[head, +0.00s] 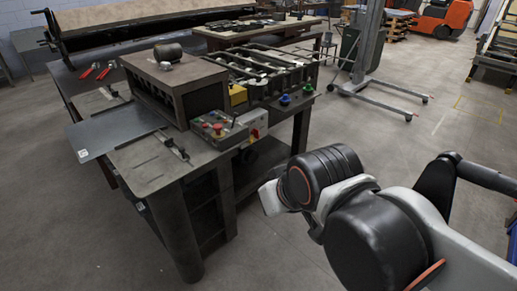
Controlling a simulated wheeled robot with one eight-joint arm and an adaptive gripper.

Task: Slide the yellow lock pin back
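A small yellow part (238,95) sits on the front side of the forming machine (180,82), beside the dark housing and left of the rollers. I cannot tell at this size whether it is the lock pin, and no pin shape is clear. My arm reaches in from the lower right, with its dark joints over the floor, right of the machine and apart from it. My gripper's fingers do not show.
A control box (218,129) with buttons and a red knob sits at the machine's near corner. Blue (285,99) and green (308,88) knobs are on its front. A metal sheet (115,132) lies at left. A lift (372,60) stands behind.

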